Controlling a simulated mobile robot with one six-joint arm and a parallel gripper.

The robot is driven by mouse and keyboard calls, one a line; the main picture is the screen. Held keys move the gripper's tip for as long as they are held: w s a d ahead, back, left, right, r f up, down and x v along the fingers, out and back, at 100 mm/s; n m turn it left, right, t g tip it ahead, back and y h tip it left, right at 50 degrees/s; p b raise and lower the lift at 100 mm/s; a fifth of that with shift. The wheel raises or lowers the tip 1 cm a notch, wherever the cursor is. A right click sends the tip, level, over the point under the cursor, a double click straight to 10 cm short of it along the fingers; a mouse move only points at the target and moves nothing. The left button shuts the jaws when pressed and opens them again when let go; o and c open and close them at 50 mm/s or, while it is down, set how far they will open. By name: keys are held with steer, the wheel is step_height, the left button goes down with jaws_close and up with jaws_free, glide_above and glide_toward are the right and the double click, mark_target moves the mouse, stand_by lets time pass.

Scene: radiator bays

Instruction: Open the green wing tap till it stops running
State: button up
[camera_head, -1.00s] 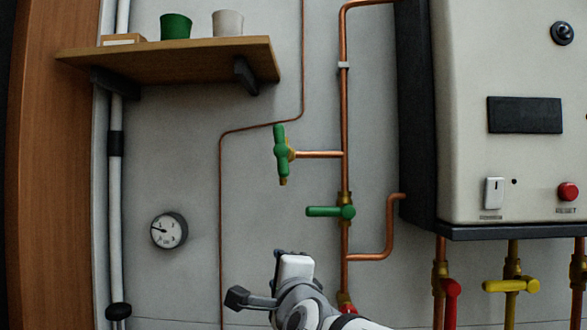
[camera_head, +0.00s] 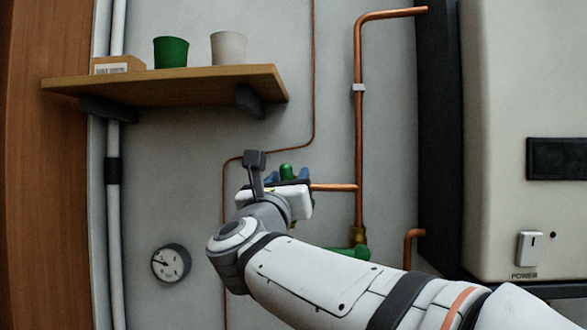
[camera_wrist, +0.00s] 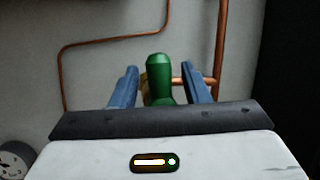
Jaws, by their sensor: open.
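The green wing tap (camera_wrist: 158,78) stands upright in the wrist view, on the end of a short copper branch pipe. My gripper (camera_wrist: 158,75) is open, with one blue finger on each side of the tap and a gap showing on both sides. In the head view my gripper (camera_head: 288,174) covers most of the tap, and only its green top (camera_head: 287,171) shows between the fingers. The tap's spout is hidden. A second green handle (camera_head: 352,252), a lever on the vertical pipe, is partly hidden behind my arm.
A copper pipe (camera_head: 358,130) runs vertically right of the tap, and a thin one (camera_head: 313,70) bends behind it. A shelf (camera_head: 180,85) with cups is above left. The boiler (camera_head: 500,120) stands at the right.

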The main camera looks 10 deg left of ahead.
steer(key=shift+x, duration=0.75)
jaws_close()
steer(key=shift+f+n+y+b, duration=0.3)
steer(key=shift+n+y+b, duration=0.3)
steer(key=shift+n+b, duration=0.45)
steer(key=shift+a+r+n+y+b, duration=0.25)
steer(key=shift+n+y+b, duration=0.15)
steer(key=shift+n+b, duration=0.3)
jaws_free()
steer(key=shift+s+t, duration=0.1)
steer(key=shift+t, duration=0.2)
